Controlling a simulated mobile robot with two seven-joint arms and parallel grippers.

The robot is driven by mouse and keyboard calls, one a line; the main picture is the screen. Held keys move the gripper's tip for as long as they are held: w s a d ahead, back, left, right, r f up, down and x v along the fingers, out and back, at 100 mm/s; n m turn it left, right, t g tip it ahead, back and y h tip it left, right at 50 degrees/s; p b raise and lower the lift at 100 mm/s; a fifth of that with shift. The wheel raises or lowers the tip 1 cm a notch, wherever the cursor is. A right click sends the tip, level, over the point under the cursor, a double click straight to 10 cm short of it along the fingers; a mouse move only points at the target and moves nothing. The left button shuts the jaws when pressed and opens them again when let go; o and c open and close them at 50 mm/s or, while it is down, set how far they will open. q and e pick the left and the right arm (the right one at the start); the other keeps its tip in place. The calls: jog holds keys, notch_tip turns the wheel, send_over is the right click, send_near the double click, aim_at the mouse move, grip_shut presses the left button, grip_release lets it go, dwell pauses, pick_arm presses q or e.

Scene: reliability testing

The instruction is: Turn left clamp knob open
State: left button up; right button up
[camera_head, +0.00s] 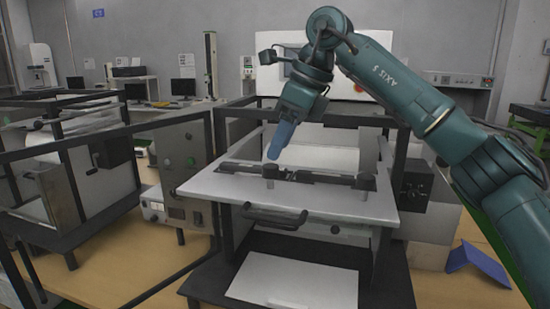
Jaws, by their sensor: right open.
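The left clamp knob (268,172) is a small dark cylinder at the left end of a dark clamp bar (310,177) on a light grey plate (225,184). A similar right clamp knob (366,181) stands at the bar's other end. My right gripper (276,150) hangs above the left knob, tilted, with its blue fingers pointing down. A small gap shows between the fingertips and the knob. The fingers overlap from this side, and nothing shows held in them. The right gripper is open. My left gripper is not in view.
The plate is part of a dark-framed test machine with a front handle (275,216). Dark frame posts stand around the plate. A control box (180,150) is at the left. A blue folder-like object (478,262) lies on the table at the right.

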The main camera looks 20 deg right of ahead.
jog(key=v, duration=0.9)
